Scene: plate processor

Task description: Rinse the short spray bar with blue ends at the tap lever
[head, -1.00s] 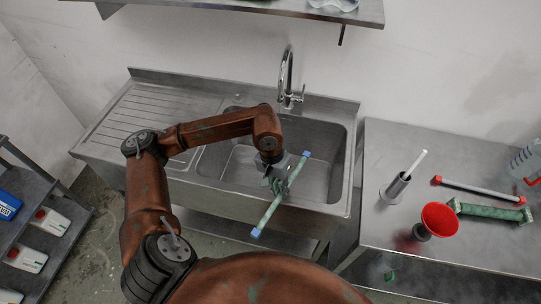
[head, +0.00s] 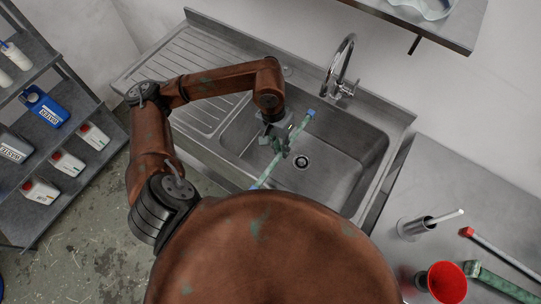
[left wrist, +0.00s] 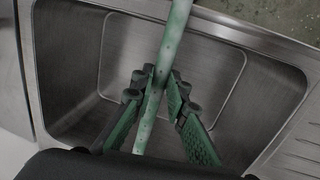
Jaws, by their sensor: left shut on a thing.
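The short spray bar (head: 297,133) is pale green with blue ends. My left gripper (head: 279,147) is shut on it near its middle and holds it tilted over the left part of the sink basin (head: 345,150). In the left wrist view the bar (left wrist: 165,60) runs between the green fingers of the gripper (left wrist: 153,88). The upper blue end is near the basin's back edge, left of and apart from the tap. The tap (head: 341,70) is a chrome gooseneck at the back of the sink, with its lever (head: 348,89) on its right side. My right gripper is not seen.
A steel table (head: 470,200) on the right holds a cup with a white-handled brush (head: 418,226), a red funnel (head: 446,283), a red-ended bar (head: 497,252) and a green bar (head: 498,285). A shelf (head: 435,22) hangs above. A rack with bottles (head: 52,113) stands left.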

